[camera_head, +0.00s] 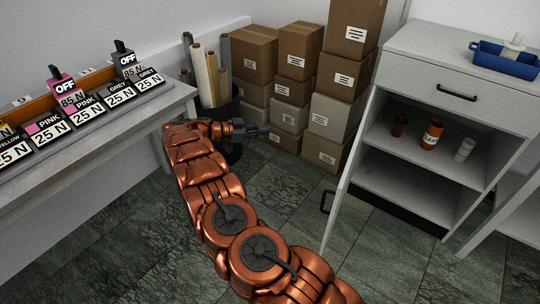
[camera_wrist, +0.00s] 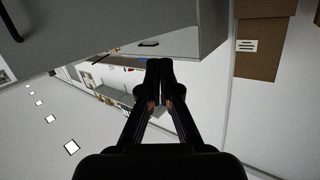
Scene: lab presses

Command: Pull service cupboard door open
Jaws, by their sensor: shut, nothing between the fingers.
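The service cupboard (camera_head: 425,75) stands at the right, its lower compartment exposed. Its grey door (camera_head: 349,185) is swung open and seen nearly edge-on at the left side of the opening. The door's dark handle (camera_head: 327,201) is on the face turned left. My gripper (camera_head: 262,131) is left of the door and apart from it, in front of the boxes. In the wrist view my gripper (camera_wrist: 160,66) is shut with its fingers together and empty. A grey panel that looks like the door (camera_wrist: 50,30) fills the upper left there, with a dark handle (camera_wrist: 10,25).
Stacked cardboard boxes (camera_head: 298,48) stand behind my gripper, beside rolled tubes in a dark bin (camera_head: 222,115). A bench (camera_head: 90,135) with labelled blocks is at the left. Inside the cupboard is an orange bottle (camera_head: 432,134); a blue tray (camera_head: 505,62) sits on top. Floor (camera_head: 385,250) before the cupboard is clear.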

